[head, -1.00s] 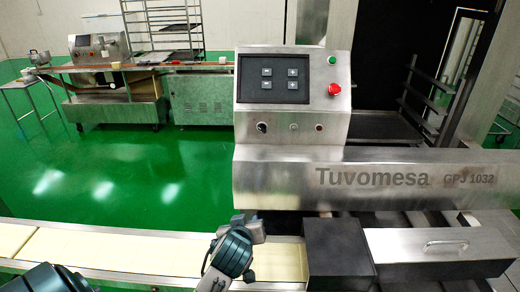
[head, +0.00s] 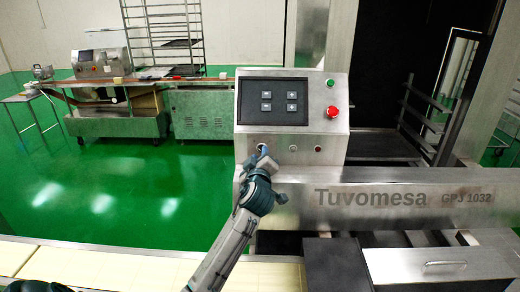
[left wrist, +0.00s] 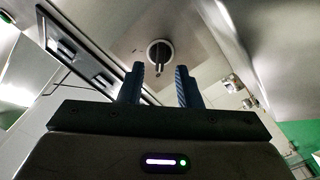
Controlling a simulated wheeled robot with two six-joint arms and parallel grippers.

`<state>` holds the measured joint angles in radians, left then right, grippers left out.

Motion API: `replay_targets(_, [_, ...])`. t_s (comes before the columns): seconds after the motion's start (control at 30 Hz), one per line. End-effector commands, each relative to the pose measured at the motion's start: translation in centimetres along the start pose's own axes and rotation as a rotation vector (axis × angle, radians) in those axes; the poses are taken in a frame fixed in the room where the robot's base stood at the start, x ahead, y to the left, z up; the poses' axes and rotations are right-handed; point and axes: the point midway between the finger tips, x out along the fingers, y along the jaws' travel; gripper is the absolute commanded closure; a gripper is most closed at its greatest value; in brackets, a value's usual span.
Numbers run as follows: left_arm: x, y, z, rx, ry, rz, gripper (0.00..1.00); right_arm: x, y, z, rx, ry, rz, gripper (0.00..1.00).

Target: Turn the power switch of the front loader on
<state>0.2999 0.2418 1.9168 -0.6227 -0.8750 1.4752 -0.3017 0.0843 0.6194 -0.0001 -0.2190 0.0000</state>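The front loader (head: 400,200) is a steel machine marked "Tuvomesa GPJ 1032", with a sloped control box (head: 243,152). The power switch is a round dark knob (left wrist: 158,52) on a pale ring, low on the left of the box. In the head view my gripper largely covers it. My left gripper (head: 264,156) is raised in front of that spot. In the left wrist view its two blue fingers (left wrist: 157,80) stand apart, with the knob just beyond and between their tips and no clear contact. My right gripper is not in view.
A red button (head: 332,112), a green button (head: 330,83) and a dark key panel (head: 272,101) are above the switch. Small round controls (head: 293,148) are to its right. A conveyor (head: 90,265) runs along the front. Another machine (head: 115,95) stands far back.

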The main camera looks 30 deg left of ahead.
Motion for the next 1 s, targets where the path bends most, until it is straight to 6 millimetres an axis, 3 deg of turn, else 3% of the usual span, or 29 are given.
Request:
replay_targets(0.2, [2.0, 0.1, -0.1, 0.001, 0.0, 0.0, 0.69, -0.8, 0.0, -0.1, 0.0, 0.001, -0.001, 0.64])
replay_targets(0.5, [2.2, 0.0, 0.1, 0.0, -0.001, 0.0, 0.69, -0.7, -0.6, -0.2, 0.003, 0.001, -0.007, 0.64])
replay_targets(0.67, [2.2, 0.0, 0.1, 0.0, -0.001, 0.0, 0.99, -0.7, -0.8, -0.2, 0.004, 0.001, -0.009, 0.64])
replay_targets(1.0, [2.2, -0.1, 0.1, 0.019, -0.001, 0.0, 1.0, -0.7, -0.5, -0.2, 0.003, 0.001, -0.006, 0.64])
